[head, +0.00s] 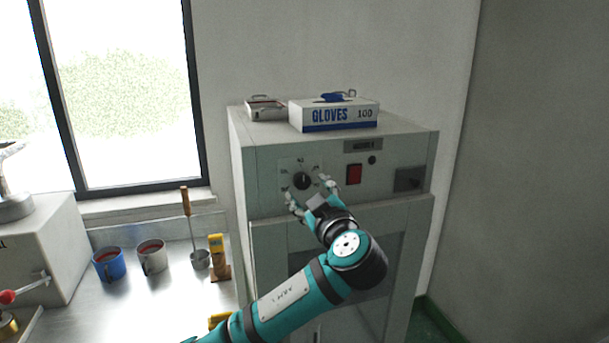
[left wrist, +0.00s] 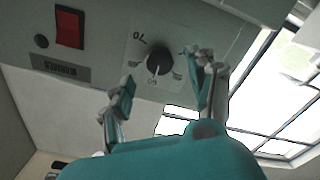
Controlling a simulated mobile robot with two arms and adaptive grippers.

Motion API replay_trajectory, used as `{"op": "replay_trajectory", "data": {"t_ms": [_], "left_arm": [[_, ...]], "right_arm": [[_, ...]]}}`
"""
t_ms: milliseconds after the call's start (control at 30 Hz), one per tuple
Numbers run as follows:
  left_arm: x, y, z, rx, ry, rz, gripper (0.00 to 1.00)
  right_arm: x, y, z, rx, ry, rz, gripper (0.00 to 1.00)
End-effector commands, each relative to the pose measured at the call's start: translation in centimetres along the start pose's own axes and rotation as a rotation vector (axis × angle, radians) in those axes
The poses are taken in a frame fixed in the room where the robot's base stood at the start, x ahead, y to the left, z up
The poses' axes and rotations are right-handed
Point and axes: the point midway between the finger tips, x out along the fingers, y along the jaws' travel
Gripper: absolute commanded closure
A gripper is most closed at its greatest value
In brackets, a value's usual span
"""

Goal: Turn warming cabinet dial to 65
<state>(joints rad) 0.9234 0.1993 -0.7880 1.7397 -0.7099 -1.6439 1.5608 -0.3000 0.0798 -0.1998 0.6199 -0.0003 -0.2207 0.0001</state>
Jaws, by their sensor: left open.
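The warming cabinet (head: 270,160) is a pale grey box standing against the wall. Its dial (head: 302,181) is a black round knob on a light scale plate on the upper front panel. The left wrist view shows the dial (left wrist: 159,63) close up, with a pale pointer mark and partly readable numbers; I cannot tell the exact setting. My left gripper (head: 308,194) is in front of the dial, slightly below it in the head view. It is open, and in the left wrist view its fingers (left wrist: 163,92) lie on either side of the knob, apart from it. My right gripper is not in view.
A red switch (head: 354,174) sits right of the dial. A glove box (head: 334,114) and a small metal tin (head: 265,109) stand on the cabinet top.

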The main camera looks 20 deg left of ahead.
Motion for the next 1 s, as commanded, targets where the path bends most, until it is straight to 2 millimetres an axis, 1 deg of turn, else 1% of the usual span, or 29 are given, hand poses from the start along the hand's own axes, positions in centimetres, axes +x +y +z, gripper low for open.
{"op": "replay_trajectory", "data": {"t_ms": [33,100,200,300,433,667,1000], "left_arm": [[1.1,0.2,-0.3,0.004,0.002,-0.003,0.41],[2.2,0.1,-0.3,0.004,0.001,-0.003,0.41],[3.5,0.1,-0.2,0.003,0.001,-0.001,0.41],[4.3,0.1,-0.1,0.002,-0.001,0.0,0.41],[4.7,0.0,0.1,0.0,-0.002,0.0,0.41],[4.7,0.0,0.1,0.0,-0.002,0.0,0.41],[4.7,0.0,0.1,0.001,-0.002,0.0,0.86]], "right_arm": [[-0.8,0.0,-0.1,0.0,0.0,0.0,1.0],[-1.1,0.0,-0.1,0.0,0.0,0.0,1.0],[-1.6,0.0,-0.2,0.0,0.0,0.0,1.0],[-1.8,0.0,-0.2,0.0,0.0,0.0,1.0],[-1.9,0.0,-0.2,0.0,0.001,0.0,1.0],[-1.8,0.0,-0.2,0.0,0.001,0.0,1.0],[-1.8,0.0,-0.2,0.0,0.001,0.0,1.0]]}}
